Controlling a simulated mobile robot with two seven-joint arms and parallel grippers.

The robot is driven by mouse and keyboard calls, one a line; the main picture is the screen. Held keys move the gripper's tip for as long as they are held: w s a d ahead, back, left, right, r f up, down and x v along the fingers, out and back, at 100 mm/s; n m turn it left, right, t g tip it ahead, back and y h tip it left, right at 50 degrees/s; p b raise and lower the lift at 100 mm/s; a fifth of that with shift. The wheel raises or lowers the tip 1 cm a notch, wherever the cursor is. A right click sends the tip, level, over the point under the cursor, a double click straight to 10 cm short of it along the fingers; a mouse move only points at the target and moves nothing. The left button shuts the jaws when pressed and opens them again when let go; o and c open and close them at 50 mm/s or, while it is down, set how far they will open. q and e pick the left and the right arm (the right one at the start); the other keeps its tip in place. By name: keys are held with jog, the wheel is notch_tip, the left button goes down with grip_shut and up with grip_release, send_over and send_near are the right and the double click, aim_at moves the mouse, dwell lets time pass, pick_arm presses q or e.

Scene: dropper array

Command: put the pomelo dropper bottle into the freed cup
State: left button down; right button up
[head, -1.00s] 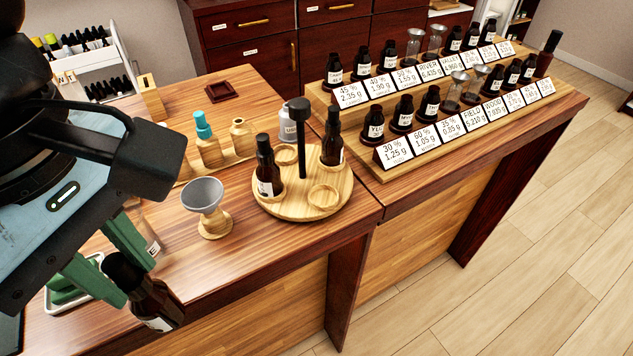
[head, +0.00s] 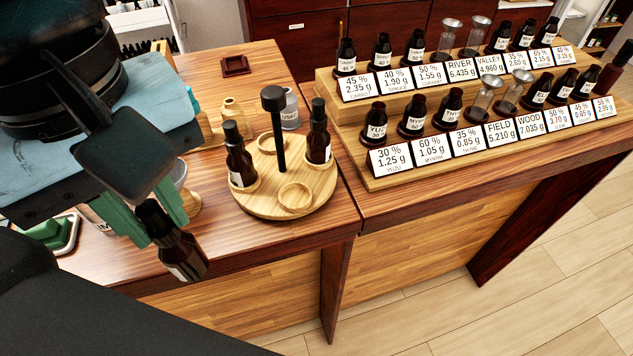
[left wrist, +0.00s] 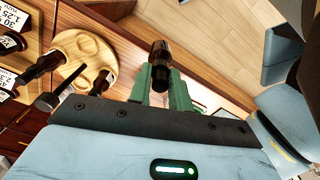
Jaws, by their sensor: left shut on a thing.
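My left gripper (head: 154,220) has green fingers shut on a dark brown dropper bottle (head: 180,255) with a black cap. The bottle hangs tilted in front of the table's front edge, and its label is too unclear to read. It also shows between the fingers in the left wrist view (left wrist: 160,65). The round wooden carousel (head: 250,203) stands to the right of the gripper. Its front cup (head: 296,198) is empty, and a rear cup (head: 266,144) also looks empty. Dark bottles stand in the left cup (head: 240,163) and right cup (head: 318,140). My right gripper is not in view.
A black post with a knob (head: 274,105) rises from the carousel's middle. A stepped rack (head: 372,180) with labelled bottles and glass vessels stands right. A funnel (head: 180,175) is partly hidden behind the gripper. A small wooden bottle (head: 231,115) stands behind the carousel.

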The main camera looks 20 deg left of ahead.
pick_arm(q)
jog(key=w+d, duration=0.2)
jog(key=w, duration=0.5)
jog(key=w+d+f, duration=0.1)
jog(key=w+d, duration=0.2)
jog(key=w, duration=0.4)
jog(key=shift+d+f+p, duration=0.2)
jog(key=shift+d+p, duration=0.05)
jog(key=shift+p, duration=0.2)
jog(key=shift+w, duration=0.1)
jog(key=f, duration=0.3)
jog(key=shift+w+d+f, duration=0.15)
jog(key=shift+w+f, duration=0.15)
jog(key=shift+f, duration=0.1)
